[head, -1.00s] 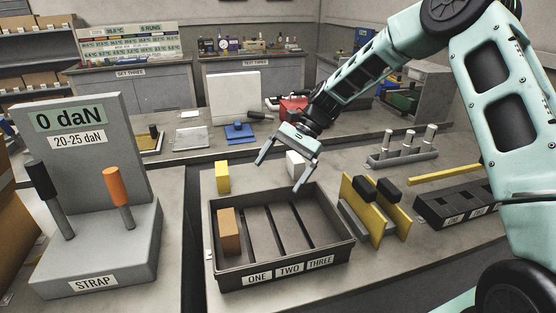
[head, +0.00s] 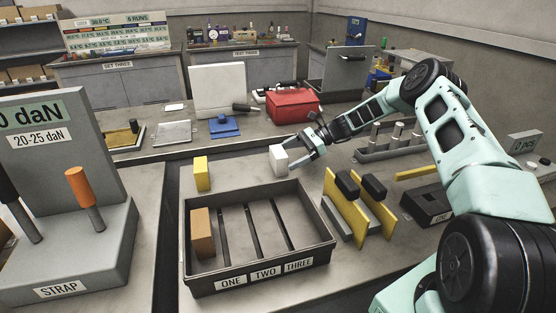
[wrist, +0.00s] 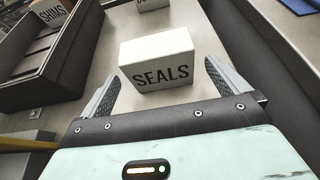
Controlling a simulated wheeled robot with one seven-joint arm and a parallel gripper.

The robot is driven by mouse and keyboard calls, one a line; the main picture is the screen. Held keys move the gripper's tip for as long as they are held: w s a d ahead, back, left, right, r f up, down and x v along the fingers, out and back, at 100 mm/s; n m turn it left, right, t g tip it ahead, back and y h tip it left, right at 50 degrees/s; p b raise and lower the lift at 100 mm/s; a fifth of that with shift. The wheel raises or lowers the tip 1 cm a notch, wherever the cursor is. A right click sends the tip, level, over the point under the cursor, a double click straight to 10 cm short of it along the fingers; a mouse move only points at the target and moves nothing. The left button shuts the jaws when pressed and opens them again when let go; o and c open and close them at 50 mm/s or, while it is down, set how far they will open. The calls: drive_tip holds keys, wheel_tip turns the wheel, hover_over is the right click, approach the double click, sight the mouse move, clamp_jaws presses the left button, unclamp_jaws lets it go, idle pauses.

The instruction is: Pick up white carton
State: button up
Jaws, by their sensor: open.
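The white carton (head: 278,159) stands upright on the bench, just behind the black tray. In the wrist view the white carton (wrist: 157,60) shows a front face marked SEALS. My gripper (head: 289,156) is low at the carton's right side in the head view, with its fingers pointing at it. In the wrist view my gripper (wrist: 162,76) is open. Its two fingers stand to the left and right of the carton's near end, with visible gaps on both sides. The carton rests on the bench and is not gripped.
The black tray (head: 262,278), marked ONE, TWO, THREE, holds an orange-brown carton (head: 202,233) in its left compartment. A yellow carton (head: 202,174) stands behind the tray's left corner. Yellow plates with black blocks (head: 347,184) stand to the right. Bare bench lies between the yellow and white cartons.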

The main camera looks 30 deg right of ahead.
sight(278, 160)
drive_tip(key=shift+p+x, duration=0.65)
drive_tip(key=shift+x, duration=1.65)
drive_tip(key=c, duration=1)
drive_tip(key=shift+c, duration=0.2)
